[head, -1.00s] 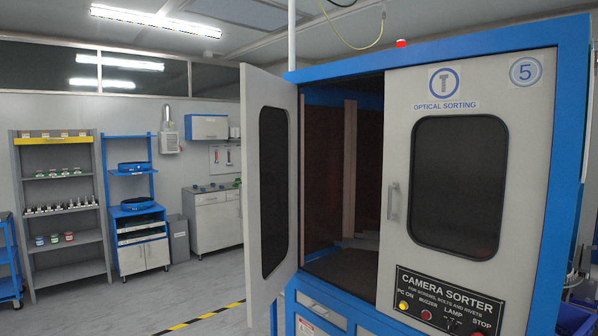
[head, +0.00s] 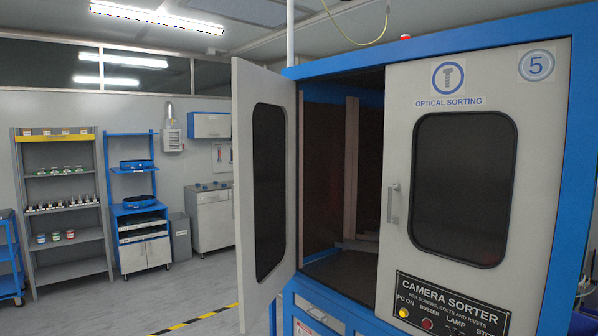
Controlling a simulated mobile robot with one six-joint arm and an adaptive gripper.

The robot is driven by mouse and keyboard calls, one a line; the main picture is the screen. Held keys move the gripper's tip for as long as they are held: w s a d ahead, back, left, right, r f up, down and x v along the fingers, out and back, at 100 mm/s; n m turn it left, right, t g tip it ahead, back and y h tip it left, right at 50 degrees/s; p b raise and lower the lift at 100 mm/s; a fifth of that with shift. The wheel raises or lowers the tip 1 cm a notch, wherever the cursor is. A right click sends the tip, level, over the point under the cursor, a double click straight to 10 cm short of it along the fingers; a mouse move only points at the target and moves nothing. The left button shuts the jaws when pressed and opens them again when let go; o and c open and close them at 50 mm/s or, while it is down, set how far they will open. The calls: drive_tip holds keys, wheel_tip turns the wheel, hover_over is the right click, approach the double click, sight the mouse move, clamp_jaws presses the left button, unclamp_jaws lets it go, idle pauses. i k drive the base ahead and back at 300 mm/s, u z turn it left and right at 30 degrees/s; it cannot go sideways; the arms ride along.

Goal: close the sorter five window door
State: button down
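The sorter (head: 340,71) is a large blue cabinet at the right of the head view, with a round 5 sign (head: 537,65). Its left window door (head: 241,200) is pale grey with a dark window and stands swung wide open toward me. The dark inside of the cabinet (head: 340,200) shows behind it. The right window door (head: 398,150) is shut and has an upright handle (head: 393,203). The open door's handle is not visible. My gripper is not in view.
Yellow-black floor tape (head: 195,319) runs left of the open door. Grey shelving (head: 62,215), a blue rack (head: 138,200) and a workbench (head: 212,218) stand along the back wall. The floor between is clear.

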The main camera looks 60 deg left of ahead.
sight(263, 100)
drive_tip(key=z, duration=1.35)
drive_tip(key=k, duration=2.3)
drive_tip(key=u, duration=1.2)
